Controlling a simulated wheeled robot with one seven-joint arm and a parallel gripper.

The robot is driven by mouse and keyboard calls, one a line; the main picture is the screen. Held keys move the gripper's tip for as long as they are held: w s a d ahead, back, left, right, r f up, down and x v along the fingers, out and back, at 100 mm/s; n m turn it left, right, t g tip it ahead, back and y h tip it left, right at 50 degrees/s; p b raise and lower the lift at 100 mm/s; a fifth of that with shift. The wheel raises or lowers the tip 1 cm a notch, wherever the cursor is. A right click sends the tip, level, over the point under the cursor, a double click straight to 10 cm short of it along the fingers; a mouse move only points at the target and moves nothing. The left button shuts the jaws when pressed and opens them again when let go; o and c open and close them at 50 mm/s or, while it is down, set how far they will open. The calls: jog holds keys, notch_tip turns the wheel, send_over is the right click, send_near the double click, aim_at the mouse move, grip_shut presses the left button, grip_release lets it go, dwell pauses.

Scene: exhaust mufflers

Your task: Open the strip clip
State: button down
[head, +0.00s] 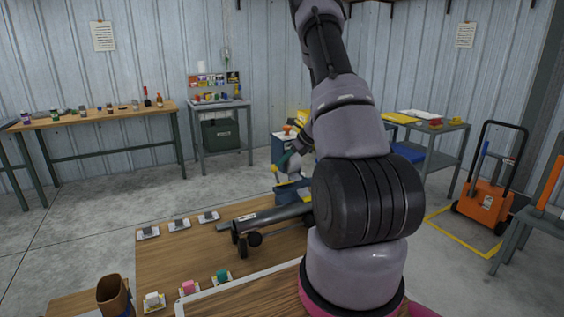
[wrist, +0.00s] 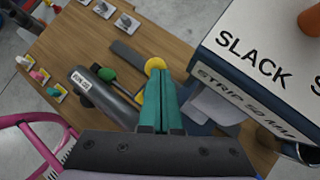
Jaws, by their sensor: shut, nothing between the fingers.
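My gripper shows in the wrist view (wrist: 157,78) with its two teal fingers together and nothing between them. In the head view its teal fingers (head: 286,158) show left of my arm. A round yellow knob (wrist: 155,64) is just past the fingertips in the wrist view; contact cannot be told. In the head view the yellow knob (head: 275,168) tops a thin stem above a dark blue part (head: 288,192). A white-topped blue box (wrist: 225,65) marked "SLACK" and "STRIP 50 MM" is right of the fingers. I cannot tell which part is the strip clip.
A dark grey muffler pipe (head: 268,218) lies on the wooden table (head: 165,262), left of my fingers in the wrist view. Small tagged parts (head: 180,224) line the table. An orange piece (wrist: 309,20) stands on the box. A brown cup (head: 113,296) is at the front left.

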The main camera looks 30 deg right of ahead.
jog(key=shift+s+f, duration=0.25)
jog(key=shift+s, duration=0.4)
jog(key=shift+d, duration=0.1)
jog(key=v, duration=0.4)
jog(key=shift+s+d+f, duration=0.1)
jog(key=shift+d+f, duration=0.15)
jog(key=s+d+r, duration=0.3)
jog(key=d+r, duration=0.1)
jog(key=r, duration=0.4)
jog(key=s+a+r+n, duration=0.3)
jog(key=a+r+n, duration=0.3)
jog(key=a+r, duration=0.25)
jog(key=s+a+r+n+h, duration=0.1)
jog(key=s+a+r+n, duration=0.3)
jog(key=s+a+n, duration=0.1)
jog(key=s+a+r+n+h, duration=0.1)
jog(key=s+a+r+n, duration=0.4)
jog(key=s+n, duration=0.3)
jog(key=s+a+r+n+t+h, duration=0.1)
jog(key=s+a+r+n, duration=0.4)
jog(key=s, duration=0.5)
jog(key=shift+s+a+n+h, duration=0.15)
jog(key=shift+a+n+h, duration=0.2)
jog(key=shift+n, duration=0.35)
